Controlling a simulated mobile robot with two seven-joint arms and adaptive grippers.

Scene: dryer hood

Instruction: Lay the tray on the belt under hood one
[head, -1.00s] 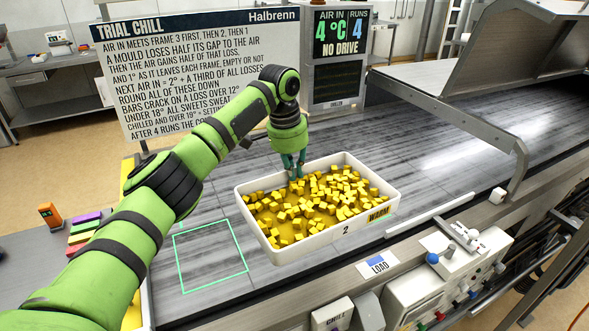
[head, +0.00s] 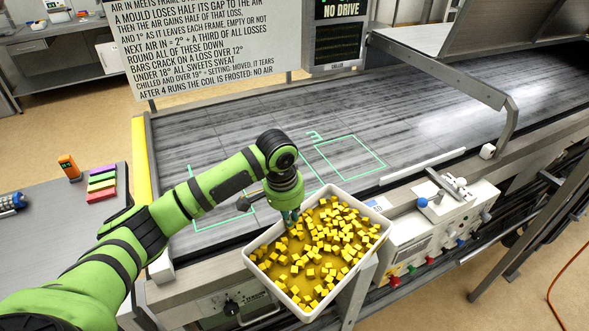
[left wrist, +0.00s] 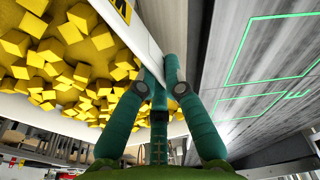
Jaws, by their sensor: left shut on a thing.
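A white tray (head: 352,276) full of yellow cubes (head: 315,245) is in the head view, low and centre. It hangs over the belt's front edge and the front rail. My left gripper (head: 290,217) is shut on the tray's far-left wall; in the left wrist view its fingers (left wrist: 158,85) pinch the white tray wall (left wrist: 140,30). The grey belt (head: 430,105) lies behind the tray, with green outlined frames on it; one frame (head: 350,156) is marked 3. The left outline is partly hidden by my arm. A metal hood (head: 450,22) stands over the belt at upper right. My right gripper is not in view.
A control box (head: 440,215) with knobs stands at the front rail, right of the tray. A white bar (head: 422,166) lies along the belt's front edge. Coloured blocks (head: 101,183) and an orange item (head: 69,167) lie on the left table. The belt's middle is clear.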

